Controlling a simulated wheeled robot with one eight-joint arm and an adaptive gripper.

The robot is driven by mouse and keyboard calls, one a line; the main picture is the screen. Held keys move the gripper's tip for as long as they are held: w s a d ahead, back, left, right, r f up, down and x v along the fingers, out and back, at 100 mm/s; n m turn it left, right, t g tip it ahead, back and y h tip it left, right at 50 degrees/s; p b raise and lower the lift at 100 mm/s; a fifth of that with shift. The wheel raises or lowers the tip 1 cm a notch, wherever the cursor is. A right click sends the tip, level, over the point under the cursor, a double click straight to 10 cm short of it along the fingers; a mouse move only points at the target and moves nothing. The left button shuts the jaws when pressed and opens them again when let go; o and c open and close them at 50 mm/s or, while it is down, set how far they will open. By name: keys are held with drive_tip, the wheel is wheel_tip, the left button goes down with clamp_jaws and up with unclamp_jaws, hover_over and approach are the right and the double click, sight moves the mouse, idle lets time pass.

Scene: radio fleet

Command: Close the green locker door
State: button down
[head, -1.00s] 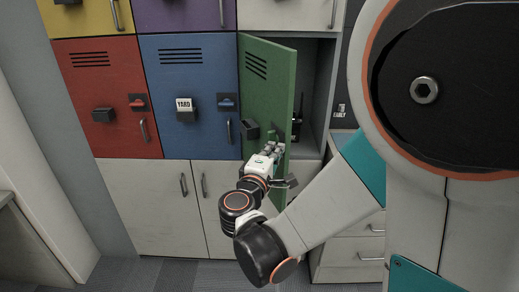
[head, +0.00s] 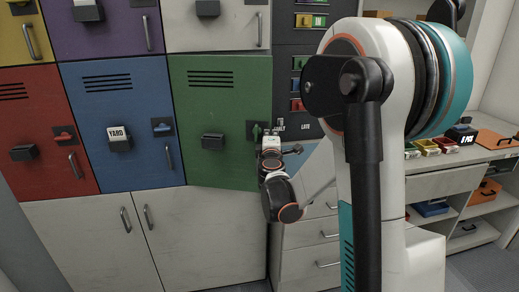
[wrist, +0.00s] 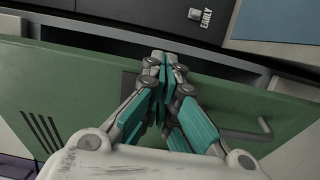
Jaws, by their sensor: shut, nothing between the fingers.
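The green locker door (head: 220,110) is in the middle of the head view, right of the blue door, and looks almost flush with the lockers. In the wrist view the green door (wrist: 60,75) stands slightly ajar, with a grey strip of the locker frame or interior (wrist: 225,65) showing past its edge. In the wrist view my gripper (wrist: 164,66) is shut and empty, fingertips over the door near that edge; contact is unclear. The door's handle (wrist: 258,132) shows at right.
The blue locker door (head: 120,85) and red locker door (head: 35,110) are shut on the left. A dark panel with coloured tags (head: 305,85) is right of the green door. White drawers (head: 310,240) stand below my arm. A counter with small bins (head: 430,147) is at far right.

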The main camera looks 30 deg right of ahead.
drive_tip(key=x, duration=1.3)
drive_tip(key=shift+s+r, duration=0.1)
drive_tip(key=shift+r, duration=0.05)
